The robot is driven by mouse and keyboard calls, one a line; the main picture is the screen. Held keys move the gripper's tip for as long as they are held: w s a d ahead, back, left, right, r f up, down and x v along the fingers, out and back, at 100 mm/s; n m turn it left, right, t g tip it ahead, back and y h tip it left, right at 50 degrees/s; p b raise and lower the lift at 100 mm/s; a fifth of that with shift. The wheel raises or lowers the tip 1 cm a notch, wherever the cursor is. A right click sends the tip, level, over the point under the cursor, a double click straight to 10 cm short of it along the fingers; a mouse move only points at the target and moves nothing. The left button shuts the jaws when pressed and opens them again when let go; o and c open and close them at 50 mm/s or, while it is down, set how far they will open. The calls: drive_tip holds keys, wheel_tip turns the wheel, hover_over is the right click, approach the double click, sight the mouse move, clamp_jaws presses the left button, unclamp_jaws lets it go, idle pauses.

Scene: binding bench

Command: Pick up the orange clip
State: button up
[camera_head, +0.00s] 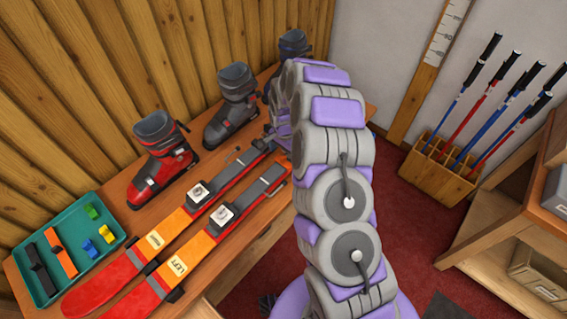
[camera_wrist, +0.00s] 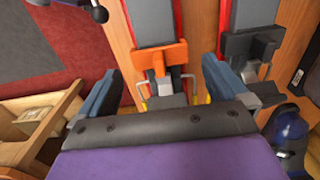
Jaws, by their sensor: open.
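The orange clip (camera_wrist: 160,57) shows in the wrist view as a T-shaped piece, its crossbar lying across one ski (camera_wrist: 150,22). My gripper (camera_wrist: 161,74) is open, with one blue-grey finger to the left of the clip and one to the right. The fingers appear apart from it, and I cannot tell their exact height above it. In the head view my arm hides the gripper; a bit of orange shows beside the arm at the far end of the skis, but the clip's shape is not clear there.
A dark clip (camera_wrist: 250,44) sits on the neighbouring ski, close to the right finger. Ski boots (camera_head: 162,165) stand along the wooden bench. A teal tray (camera_head: 112,215) holds orange and black strips and small yellow and green pieces. Poles stand in a wooden rack (camera_head: 437,172) at right.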

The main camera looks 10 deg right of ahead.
sight(284, 161)
wheel_tip(284, 161, down, 3)
drive_tip(key=shift+r+b, duration=0.1)
drive_tip(key=shift+b, duration=0.2)
drive_tip(key=shift+a, duration=0.2)
drive_tip(key=shift+c, duration=0.8)
drive_tip(key=c, duration=0.8)
drive_tip(key=shift+r, duration=0.1)
